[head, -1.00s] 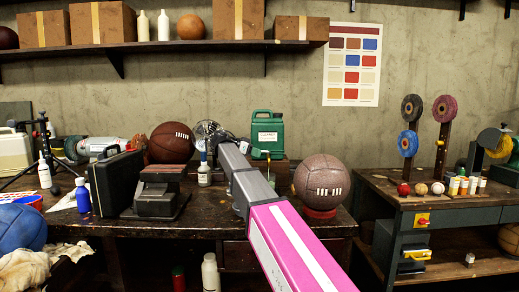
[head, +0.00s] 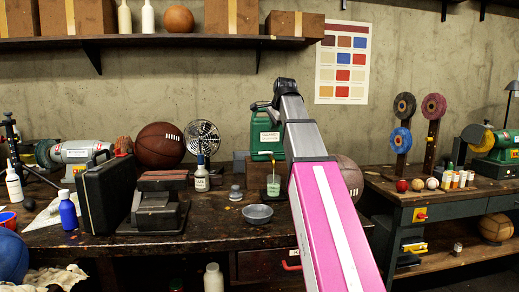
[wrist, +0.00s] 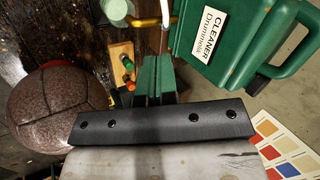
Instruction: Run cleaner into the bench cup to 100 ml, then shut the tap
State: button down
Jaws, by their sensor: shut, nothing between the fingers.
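The green cleaner can (head: 265,122) stands on a box at the back of the bench, its label facing me. It also shows in the wrist view (wrist: 262,52). My gripper (wrist: 154,68), with green fingers, is shut and empty, close to the can and above the bench.
A brown leather ball (head: 348,177), partly behind my arm, is right of the cup. A grey bowl (head: 257,214) and a small grey weight-like piece (head: 235,193) are near the cup. A glue bottle (head: 201,178) and fan (head: 203,140) stand left. The bench front is fairly clear.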

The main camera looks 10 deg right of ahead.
jog(key=a+x, duration=0.1)
jog(key=x, duration=1.2)
jog(key=shift+w+r+y, duration=0.2)
jog(key=shift+y, duration=0.1)
jog(key=m, duration=0.1)
jog(key=w+m+h, duration=0.1)
jog(key=shift+w+a+m+t+h, duration=0.2)
jog(key=shift+a+m+t+h, duration=0.1)
jog(key=shift+a+m, duration=0.1)
jog(key=shift+s+d, duration=0.1)
jog(key=shift+s, duration=0.05)
